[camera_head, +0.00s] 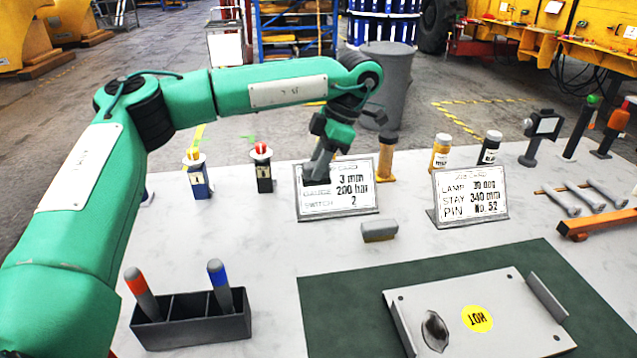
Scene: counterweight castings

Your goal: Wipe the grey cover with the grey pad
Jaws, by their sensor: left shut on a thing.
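The grey cover (512,302) lies on a dark green mat at the lower right. It has a raised strip along its right edge, a round yellow HOT sticker (477,319) and a dark smear (434,331) near its front left. The grey pad (380,232), a small block with a brownish underside, lies on the white table behind the mat. My left gripper (317,172) is above and behind the pad, in front of the left sign. It is shut on a small dark thing at its tips that I cannot identify. My right gripper is out of view.
Two sign cards, left (338,199) and right (470,196), stand behind the pad. A black divided holder (192,322) with two markers is at the front left. Bottles (441,153) and switches (263,170) line the back. The mat (345,310) is bare left of the cover.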

